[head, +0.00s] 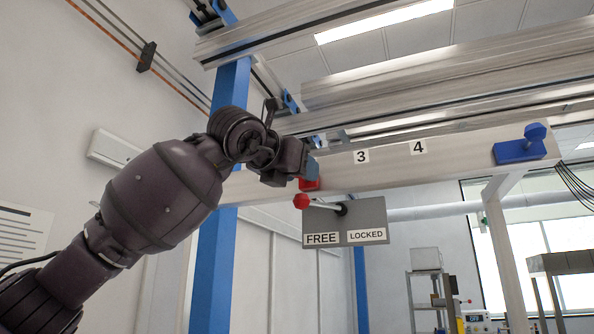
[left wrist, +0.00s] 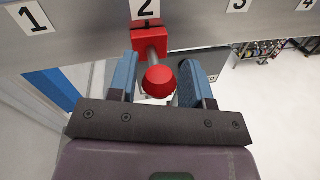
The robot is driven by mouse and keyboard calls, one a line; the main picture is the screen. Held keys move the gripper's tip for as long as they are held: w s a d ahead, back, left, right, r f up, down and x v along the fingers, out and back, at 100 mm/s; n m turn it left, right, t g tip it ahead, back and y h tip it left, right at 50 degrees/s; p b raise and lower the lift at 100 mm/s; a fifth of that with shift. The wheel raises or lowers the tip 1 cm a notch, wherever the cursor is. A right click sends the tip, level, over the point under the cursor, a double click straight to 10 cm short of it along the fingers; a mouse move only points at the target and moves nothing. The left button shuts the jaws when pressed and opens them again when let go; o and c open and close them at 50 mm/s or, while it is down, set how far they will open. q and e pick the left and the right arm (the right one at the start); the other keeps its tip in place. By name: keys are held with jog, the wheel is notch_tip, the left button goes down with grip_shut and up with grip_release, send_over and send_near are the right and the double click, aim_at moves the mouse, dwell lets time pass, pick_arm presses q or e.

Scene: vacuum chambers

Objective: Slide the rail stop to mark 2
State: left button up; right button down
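The red rail stop (left wrist: 151,38) sits on the pale rail (left wrist: 80,42) directly below the mark 2 label (left wrist: 145,8) in the left wrist view. Its stem ends in a red knob (left wrist: 158,82). My left gripper (left wrist: 159,66) has its blue fingers apart, one on each side of the stem and knob, with gaps showing. In the head view, my left gripper (head: 311,168) is at the rail and hides most of the stop (head: 309,185) and mark 2. A red-tipped lever (head: 302,201) on a grey plate (head: 339,219) points left above FREE. My right gripper is not in view.
Mark 3 (head: 361,157) and mark 4 (head: 419,147) run along the rail to the right. A blue stop (head: 520,150) with a knob is at the right end. A blue post (head: 217,225) stands left of the plate. The rail between mark 4 and the blue stop is clear.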

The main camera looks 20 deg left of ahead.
pick_arm(q)
jog(key=shift+o, duration=1)
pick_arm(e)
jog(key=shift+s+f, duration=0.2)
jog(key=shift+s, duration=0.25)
pick_arm(q)
jog(key=shift+s+a, duration=0.2)
jog(key=shift+s, duration=0.3)
jog(key=b+v, duration=0.2)
jog(key=v, duration=0.7)
jog(key=shift+s, duration=0.45)
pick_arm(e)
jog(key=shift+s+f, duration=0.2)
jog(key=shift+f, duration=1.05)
pick_arm(q)
jog(key=shift+r, duration=0.1)
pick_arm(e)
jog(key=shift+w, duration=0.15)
